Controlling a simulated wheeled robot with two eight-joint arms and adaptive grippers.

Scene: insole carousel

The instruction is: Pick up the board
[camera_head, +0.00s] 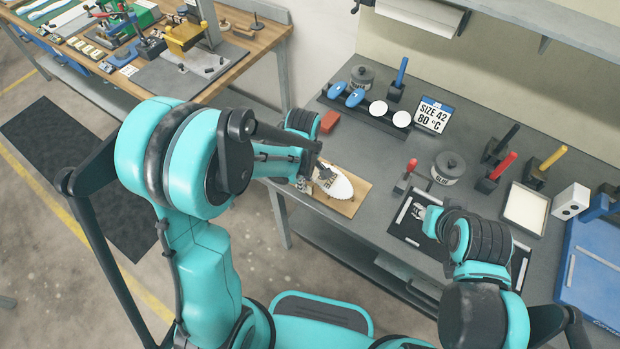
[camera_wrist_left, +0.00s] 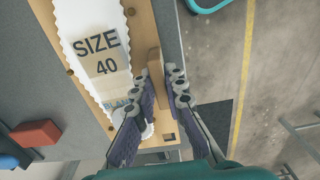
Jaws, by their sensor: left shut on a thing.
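The wooden board (camera_head: 350,207) lies near the left end of the grey bench, with a white wavy-edged insole blank on top. In the left wrist view the blank (camera_wrist_left: 92,25) reads "SIZE 40", and the board (camera_wrist_left: 144,30) has an upright wooden strip (camera_wrist_left: 154,62) at its edge. My left gripper (camera_head: 320,175) is at the board's left end. In the left wrist view its fingers (camera_wrist_left: 157,78) are on either side of the strip, shut on it.
A red block (camera_head: 330,122) lies behind the board. A glue pot (camera_head: 448,168) and several handled tools stand right. Bare bench lies between board and mat.

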